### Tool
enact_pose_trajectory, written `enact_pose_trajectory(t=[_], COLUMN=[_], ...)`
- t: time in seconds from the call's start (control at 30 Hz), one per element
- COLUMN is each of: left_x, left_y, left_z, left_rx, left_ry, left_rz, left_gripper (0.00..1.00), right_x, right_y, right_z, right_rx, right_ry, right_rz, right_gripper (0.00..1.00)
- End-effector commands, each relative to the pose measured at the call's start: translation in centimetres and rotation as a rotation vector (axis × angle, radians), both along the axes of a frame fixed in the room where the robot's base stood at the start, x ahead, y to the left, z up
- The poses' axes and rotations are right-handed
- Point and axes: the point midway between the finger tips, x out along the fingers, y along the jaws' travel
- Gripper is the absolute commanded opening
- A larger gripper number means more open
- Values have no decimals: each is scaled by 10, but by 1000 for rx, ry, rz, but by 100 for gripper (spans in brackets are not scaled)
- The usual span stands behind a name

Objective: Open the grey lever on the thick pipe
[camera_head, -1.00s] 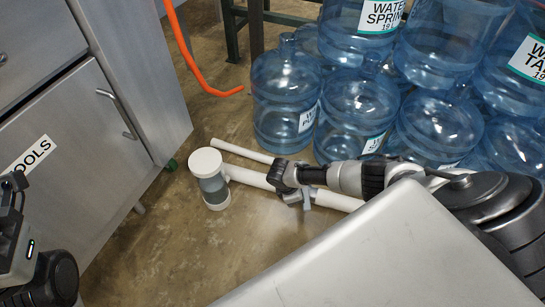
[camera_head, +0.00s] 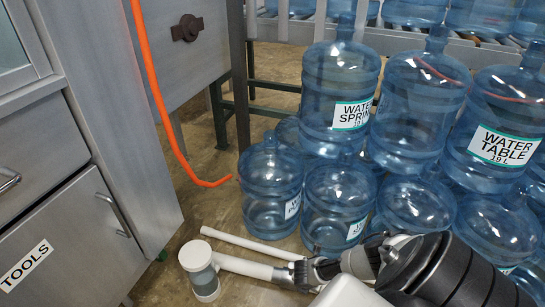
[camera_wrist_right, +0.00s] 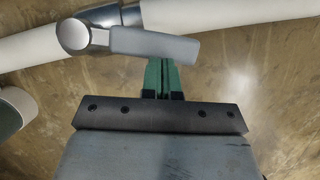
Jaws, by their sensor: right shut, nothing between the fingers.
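The thick white pipe (camera_head: 243,266) lies low near the floor at the bottom of the head view, and crosses the top of the right wrist view (camera_wrist_right: 205,10). The grey lever (camera_wrist_right: 153,45) shows in the wrist view, with its round pivot at the left. It lies nearly along the pipe, tilted slightly down to the right. My right gripper (camera_wrist_right: 164,68) is shut and empty, its green fingertips just below the lever; I cannot tell whether they touch it. In the head view my right gripper (camera_head: 300,276) hides the lever. My left gripper is out of view.
A thinner white pipe (camera_head: 250,243) runs behind. Stacked blue water jugs (camera_head: 272,190) stand close behind the right gripper. A TOOLS cabinet (camera_head: 60,245) is at left, and an orange hose (camera_head: 158,95) hangs behind.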

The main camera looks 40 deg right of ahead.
Motion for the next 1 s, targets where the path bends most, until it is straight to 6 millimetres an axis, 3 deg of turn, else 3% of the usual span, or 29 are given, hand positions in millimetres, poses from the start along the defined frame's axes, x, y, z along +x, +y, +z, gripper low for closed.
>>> enact_pose_trajectory(t=[0.27, 1.0], left_x=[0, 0], left_y=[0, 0], left_z=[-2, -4], left_rx=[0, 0], left_ry=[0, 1], left_rz=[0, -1], left_gripper=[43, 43], right_x=[-2, -1], right_y=[-19, -29], right_z=[-1, -1], right_rx=[-1, -1], right_ry=[1, 1], right_rz=[181, 171], right_gripper=[0, 0])
